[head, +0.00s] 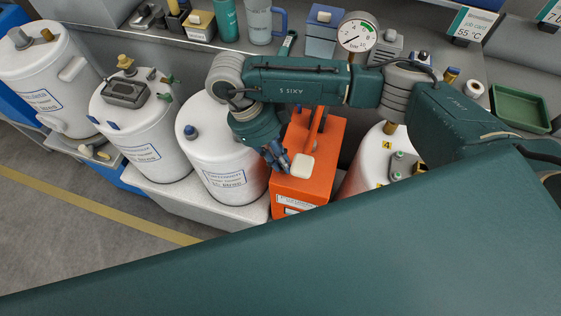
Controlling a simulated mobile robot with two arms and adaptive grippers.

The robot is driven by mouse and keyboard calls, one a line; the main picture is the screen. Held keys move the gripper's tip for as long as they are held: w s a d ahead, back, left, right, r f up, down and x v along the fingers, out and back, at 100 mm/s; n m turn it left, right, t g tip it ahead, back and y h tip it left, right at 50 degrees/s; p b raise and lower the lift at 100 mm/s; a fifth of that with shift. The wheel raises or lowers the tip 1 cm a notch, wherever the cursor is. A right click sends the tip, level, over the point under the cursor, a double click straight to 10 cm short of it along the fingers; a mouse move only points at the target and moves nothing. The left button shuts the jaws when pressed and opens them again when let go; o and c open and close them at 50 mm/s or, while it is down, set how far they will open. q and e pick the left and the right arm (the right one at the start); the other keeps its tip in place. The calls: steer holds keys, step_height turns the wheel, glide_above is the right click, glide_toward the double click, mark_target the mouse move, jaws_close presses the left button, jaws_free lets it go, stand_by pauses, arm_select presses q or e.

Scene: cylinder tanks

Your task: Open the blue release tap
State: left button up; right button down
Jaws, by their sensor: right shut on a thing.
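My right gripper (277,158) points down from the teal right arm, at the upper left edge of an orange tank (300,185), beside a white tank. It is shut on a small blue part, which looks like the blue release tap (284,159). The fingers and arm hide most of that part, so its turn position cannot be told. The orange tank has a pale cap (302,166), an upright orange handle and a label low on its front. My left gripper is not in view.
White tanks (222,170) with labels stand to the left; another (366,165) stands right of the orange tank. A round gauge (357,32) is behind my arm. A green tray (520,108) sits on the right bench. A large teal part of mine covers the foreground.

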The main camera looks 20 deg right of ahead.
steer(key=shift+r, duration=0.1)
stand_by(0.5)
steer(key=c, duration=2)
jaws_free()
steer(key=v, duration=1.2)
steer(key=shift+s, duration=0.1)
